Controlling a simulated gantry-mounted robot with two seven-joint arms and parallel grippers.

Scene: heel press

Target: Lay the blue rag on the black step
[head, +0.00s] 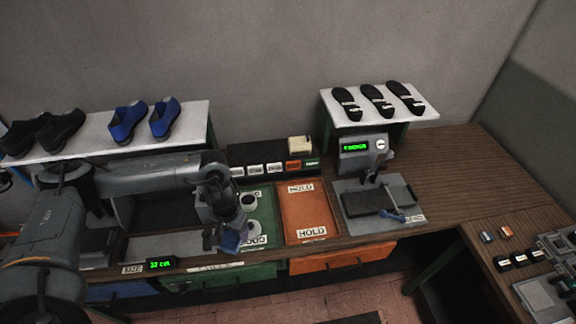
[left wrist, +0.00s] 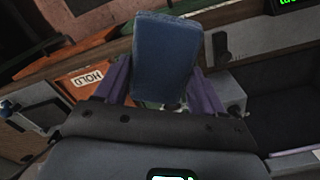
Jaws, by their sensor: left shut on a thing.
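The blue rag (head: 231,241) is held in my left gripper (head: 222,230), low over the front edge of the bench by the green tray. In the left wrist view the rag (left wrist: 166,52) stands up as a blue slab between the two purple fingers, which are shut on it. The black step (head: 262,156) is at the back of the bench against the wall, behind the trays and apart from the rag. Several small labelled blocks and a cream box stand on it. My left arm hides its left part. My right gripper is not in view.
White shelves carry blue shoes (head: 127,121) at left and black soles (head: 377,99) at right.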

